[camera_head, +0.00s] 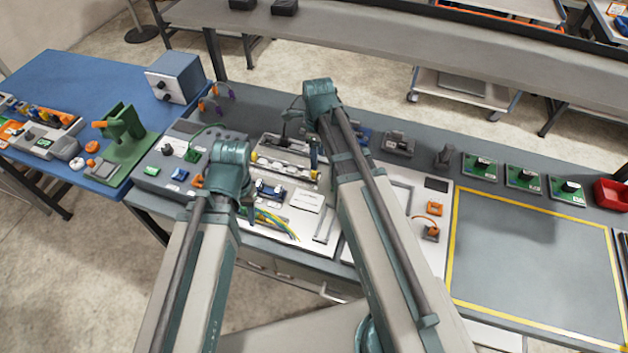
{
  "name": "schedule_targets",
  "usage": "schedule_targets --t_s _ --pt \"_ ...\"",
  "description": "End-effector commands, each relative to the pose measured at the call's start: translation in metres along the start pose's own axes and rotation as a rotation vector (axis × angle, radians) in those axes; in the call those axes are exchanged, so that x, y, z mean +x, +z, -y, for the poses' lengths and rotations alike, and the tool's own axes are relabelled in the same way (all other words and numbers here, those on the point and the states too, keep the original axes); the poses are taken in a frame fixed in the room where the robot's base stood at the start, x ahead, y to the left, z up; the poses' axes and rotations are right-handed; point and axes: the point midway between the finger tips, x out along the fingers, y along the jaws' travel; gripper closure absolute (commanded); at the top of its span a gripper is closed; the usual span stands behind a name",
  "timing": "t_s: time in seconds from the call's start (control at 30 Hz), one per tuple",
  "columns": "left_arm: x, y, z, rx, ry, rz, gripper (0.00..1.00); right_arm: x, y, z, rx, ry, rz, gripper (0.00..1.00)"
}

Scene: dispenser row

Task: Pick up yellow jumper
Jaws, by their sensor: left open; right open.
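A bundle of thin curved jumper wires, yellow among green and blue, lies on the white board in the middle of the bench. The yellow jumper (283,224) is a thin strand there, and its ends are too small to make out. My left gripper (248,211) is open, just left of the bundle and largely hidden under its own wrist. My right gripper (292,117) is open and small in view, farther back above the bench. I see nothing held in either gripper. I cannot tell the height of either above the bench.
A metal rail fixture (287,160) stands behind the wires. A grey control panel (185,160) is at left. Green circuit boards (525,178) and a red bin (611,194) stand at right. The yellow-outlined mat (530,255) is clear.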

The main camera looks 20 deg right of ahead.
Motion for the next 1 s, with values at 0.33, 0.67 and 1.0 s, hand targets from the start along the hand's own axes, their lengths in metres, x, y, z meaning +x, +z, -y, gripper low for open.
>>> schedule_targets --t_s 0.33,0.67,1.0 --pt "0.010 -0.001 -0.001 0.000 0.000 0.000 0.50 0.010 0.001 -0.001 -0.001 0.000 0.000 0.40" --pt "0.049 -0.003 -0.005 -0.001 0.000 0.000 0.50 0.050 0.009 -0.007 0.000 0.000 0.000 0.40" --pt "0.055 -0.003 -0.005 -0.002 0.000 0.000 0.50 0.056 0.009 -0.006 0.000 0.000 0.000 0.40"
